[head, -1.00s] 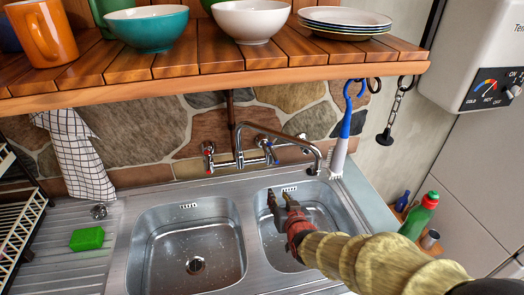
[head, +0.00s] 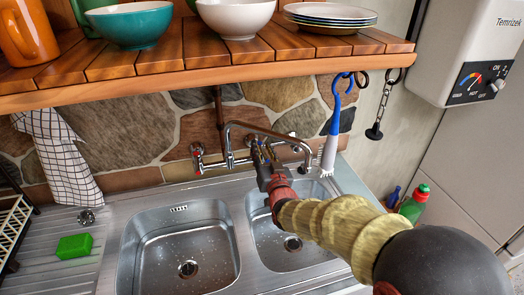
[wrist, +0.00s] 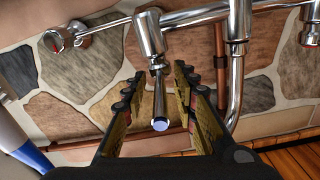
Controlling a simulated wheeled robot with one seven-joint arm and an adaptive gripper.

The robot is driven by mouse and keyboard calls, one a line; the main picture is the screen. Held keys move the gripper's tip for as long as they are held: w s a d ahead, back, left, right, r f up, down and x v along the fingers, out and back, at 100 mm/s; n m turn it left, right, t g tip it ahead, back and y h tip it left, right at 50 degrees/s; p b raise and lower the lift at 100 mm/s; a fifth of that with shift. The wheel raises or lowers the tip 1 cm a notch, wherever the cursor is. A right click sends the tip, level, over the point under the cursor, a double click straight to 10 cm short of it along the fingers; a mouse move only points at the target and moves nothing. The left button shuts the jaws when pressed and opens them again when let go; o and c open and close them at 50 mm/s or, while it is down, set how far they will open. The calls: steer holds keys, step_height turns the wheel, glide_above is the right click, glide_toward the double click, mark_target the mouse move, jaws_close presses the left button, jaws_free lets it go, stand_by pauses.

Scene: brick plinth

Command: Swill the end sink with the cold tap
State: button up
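The end sink (head: 290,243) is the right-hand basin in the head view, empty, with its drain showing. The chrome tap (head: 245,127) is on the stone wall behind, its spout swung right so that its end hangs over the back of the right basin. No water shows from it. In the wrist view the blue-tipped cold lever (wrist: 159,105) points between the fingers of my gripper (wrist: 158,100). The fingers are open on either side of it, with gaps showing. In the head view my gripper (head: 262,150) hides the lever.
The left basin (head: 150,222) is empty. A red-marked tap handle (head: 198,152) is left of my gripper. A wooden shelf (head: 200,72) with bowls overhangs the taps. A blue-handled brush (head: 333,125) hangs close on the right. A green sponge (head: 74,246) lies on the drainer.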

steer(key=shift+w, duration=0.2)
steer(key=shift+c, duration=0.7)
jaws_close()
